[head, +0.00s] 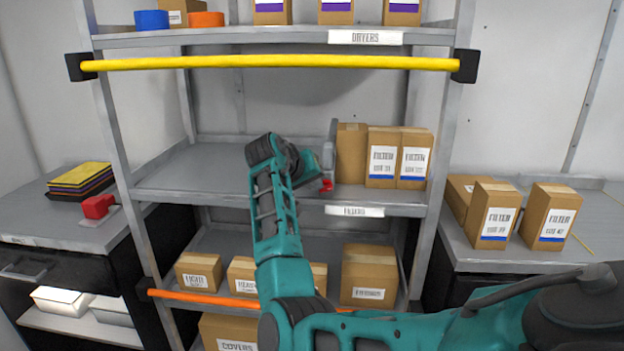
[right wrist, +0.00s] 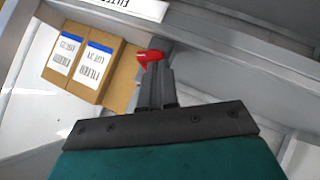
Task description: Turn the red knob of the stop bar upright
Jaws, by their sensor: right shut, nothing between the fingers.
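The red knob (head: 327,184) is small and sits at the front edge of the middle shelf, left of the filter boxes. It also shows in the right wrist view (right wrist: 149,57), just past my fingertips; I cannot tell if they touch it. Its exact tilt is unclear, as my fingers cover part of it. A grey upright piece (head: 332,135) stands behind it; I cannot tell whether this is the stop bar. My right gripper (head: 325,168) is shut and empty; its fingers also show in the right wrist view (right wrist: 155,75). My left gripper is out of view.
Filter boxes (head: 383,162) stand right of the knob. A yellow bar (head: 270,62) crosses the rack above, an orange bar (head: 200,298) below. Another red part (head: 98,206) is on the left counter. The middle shelf's left part (head: 185,175) is bare.

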